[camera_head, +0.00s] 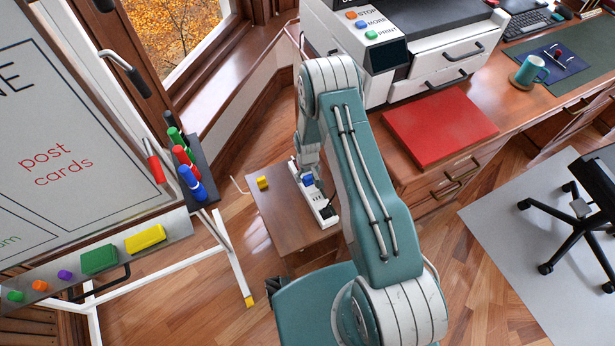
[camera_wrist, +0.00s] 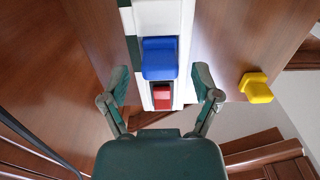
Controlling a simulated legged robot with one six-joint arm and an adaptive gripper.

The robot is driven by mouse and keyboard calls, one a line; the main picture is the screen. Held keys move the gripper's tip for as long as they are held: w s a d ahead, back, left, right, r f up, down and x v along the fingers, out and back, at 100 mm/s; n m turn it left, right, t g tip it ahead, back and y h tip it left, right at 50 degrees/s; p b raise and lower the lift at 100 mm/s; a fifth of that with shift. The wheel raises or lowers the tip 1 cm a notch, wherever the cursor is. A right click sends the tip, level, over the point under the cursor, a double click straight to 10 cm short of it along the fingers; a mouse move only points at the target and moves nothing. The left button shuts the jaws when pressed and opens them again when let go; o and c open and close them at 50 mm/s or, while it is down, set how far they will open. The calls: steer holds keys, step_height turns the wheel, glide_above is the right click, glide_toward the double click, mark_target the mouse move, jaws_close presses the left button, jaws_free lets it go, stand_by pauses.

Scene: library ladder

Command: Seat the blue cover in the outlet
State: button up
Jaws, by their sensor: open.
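The blue cover (camera_wrist: 159,58) is at the white outlet strip (camera_wrist: 188,35) in the wrist view, just beyond my fingertips. I cannot tell whether it is seated flush or only resting there. It also shows small in the head view (camera_head: 308,180). My gripper (camera_wrist: 161,80) is open and empty, its two fingers apart on either side of the strip. A red piece (camera_wrist: 162,97) sits in the strip, nearer to my palm than the blue cover. In the head view my arm hides most of the gripper.
The strip lies on a low wooden table (camera_head: 275,215). A yellow piece (camera_wrist: 255,87) lies on that table, apart from the strip. A desk with a red folder (camera_head: 440,128) and a printer stands to the right. A whiteboard (camera_head: 70,150) with a marker tray stands left.

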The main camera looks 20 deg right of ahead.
step_height(320, 180, up, 11)
step_height(320, 180, up, 14)
steer(key=t, duration=0.1)
glide_above(308, 176)
steer(key=s+r+m+t, duration=0.15)
steer(key=s+r, duration=0.35)
steer(key=r, duration=0.9)
steer(key=s+r+t, duration=0.1)
steer(key=s+r, duration=0.6)
steer(key=s, duration=0.3)
steer(key=s+r+t, duration=0.2)
steer(key=s+r, duration=0.4)
steer(key=s, duration=0.5)
steer(key=shift+s+r+m, duration=0.15)
steer(key=shift+r+m, duration=0.2)
steer(key=shift+r, duration=0.05)
